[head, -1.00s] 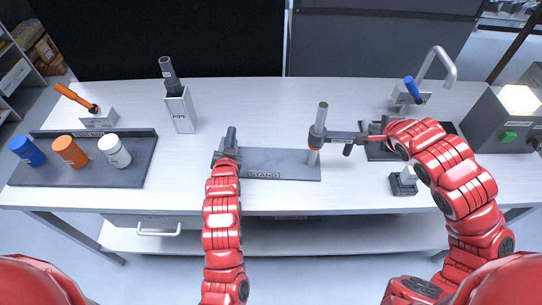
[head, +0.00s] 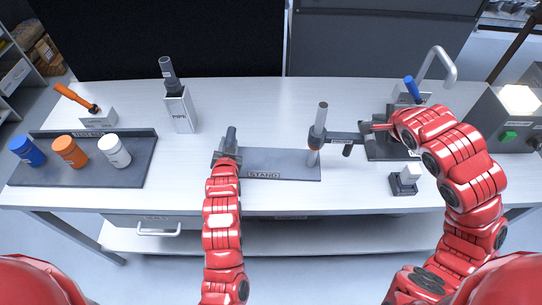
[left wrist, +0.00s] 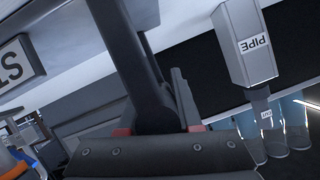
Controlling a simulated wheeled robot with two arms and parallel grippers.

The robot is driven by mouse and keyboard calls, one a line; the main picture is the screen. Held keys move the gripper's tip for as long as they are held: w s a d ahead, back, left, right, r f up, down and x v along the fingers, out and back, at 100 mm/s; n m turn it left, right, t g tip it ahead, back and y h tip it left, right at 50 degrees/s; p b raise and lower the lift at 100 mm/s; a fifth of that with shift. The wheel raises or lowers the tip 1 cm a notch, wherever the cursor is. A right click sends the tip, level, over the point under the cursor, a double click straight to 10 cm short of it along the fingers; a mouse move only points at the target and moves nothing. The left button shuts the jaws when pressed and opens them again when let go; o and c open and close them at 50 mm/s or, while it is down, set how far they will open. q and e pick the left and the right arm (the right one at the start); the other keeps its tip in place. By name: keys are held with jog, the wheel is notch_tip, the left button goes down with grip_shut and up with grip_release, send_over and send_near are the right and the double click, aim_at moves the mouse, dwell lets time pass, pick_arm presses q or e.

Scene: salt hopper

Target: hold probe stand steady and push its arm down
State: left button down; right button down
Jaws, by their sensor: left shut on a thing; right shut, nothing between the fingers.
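The probe stand has a flat grey base (head: 285,160) labelled STAND, with an upright post (head: 322,115) near its right end. Its arm (head: 343,137) sticks out to the right from a dark collar on the post, with a short dark probe hanging under it. My left gripper (head: 228,150) is shut on the dark upright grip (head: 231,137) at the base's left end. In the left wrist view that grip (left wrist: 135,60) stands between the fingers. My right gripper (head: 367,127) is shut and empty at the arm's outer end; whether it touches is unclear.
A PIPE holder (head: 180,111) stands behind left. A tray (head: 130,174) with blue, orange and white jars is at far left. A dark plate (head: 388,150) and a small block (head: 404,182) lie right, near a box with a green button (head: 509,135).

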pick_arm(q)
jog(key=c, duration=1)
grip_release()
jog(key=shift+s+d+f, duration=0.1)
jog(key=shift+f, duration=0.3)
jog(key=shift+c, duration=0.2)
jog(key=o, duration=0.5)
jog(key=shift+w, duration=0.25)
pick_arm(e)
jog(key=shift+w+f, duration=0.2)
jog(key=shift+w, duration=0.05)
pick_arm(q)
jog(key=shift+r, duration=0.1)
jog(key=shift+s+r, duration=0.15)
pick_arm(e)
jog(key=shift+s+r, duration=0.1)
jog(key=shift+s, duration=0.05)
